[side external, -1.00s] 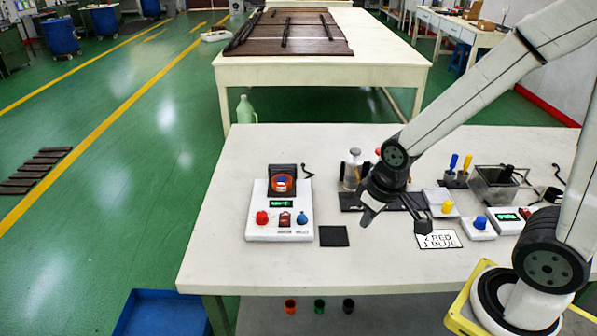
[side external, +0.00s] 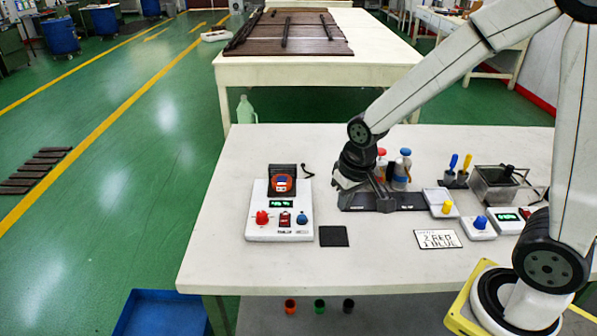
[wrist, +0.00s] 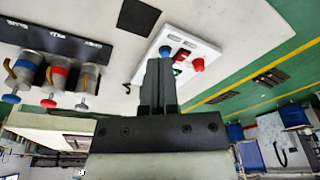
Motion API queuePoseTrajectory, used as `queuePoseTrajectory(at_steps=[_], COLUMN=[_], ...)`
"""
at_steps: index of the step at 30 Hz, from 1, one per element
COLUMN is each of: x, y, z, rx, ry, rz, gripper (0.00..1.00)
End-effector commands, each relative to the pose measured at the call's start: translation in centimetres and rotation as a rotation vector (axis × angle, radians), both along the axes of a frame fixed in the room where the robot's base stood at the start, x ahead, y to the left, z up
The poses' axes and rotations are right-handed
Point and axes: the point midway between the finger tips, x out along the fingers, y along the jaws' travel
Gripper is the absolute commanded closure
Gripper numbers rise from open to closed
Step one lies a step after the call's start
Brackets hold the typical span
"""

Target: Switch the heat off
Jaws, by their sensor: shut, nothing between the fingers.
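A white control unit (side external: 270,236) stands at the left of the table. Its front has a red knob (side external: 262,218), a red switch (side external: 285,220), a blue knob (side external: 302,219) and a lit green display. In the wrist view the unit (wrist: 205,47) lies just beyond my fingers. A second white box with a green display (side external: 507,221) is at the right, partly hidden by my arm. My gripper (side external: 382,201) is shut and empty by the black strip, right of the left unit. The switch positions are too small to read.
A yellow-knob box (side external: 440,203), a blue-knob box (side external: 478,228), a metal bin (side external: 492,186) and a lettered card (side external: 438,239) are to the right.

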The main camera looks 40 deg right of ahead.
Motion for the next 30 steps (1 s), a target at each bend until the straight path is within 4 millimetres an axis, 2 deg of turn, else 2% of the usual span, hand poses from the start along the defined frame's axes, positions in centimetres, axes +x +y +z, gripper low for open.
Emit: queuePoseTrajectory(at_steps=[3, 15, 24, 30], x=[2.4, 9.5, 14.2, 16.7], y=[0.0, 0.1, 0.1, 0.1], z=[0.3, 0.8, 0.8, 0.7], rx=[0.011, 0.038, 0.050, 0.053], ry=[0.018, 0.081, 0.127, 0.153], rz=[-0.062, -0.278, -0.440, -0.536], gripper=[1.00, 1.00, 1.00, 1.00])
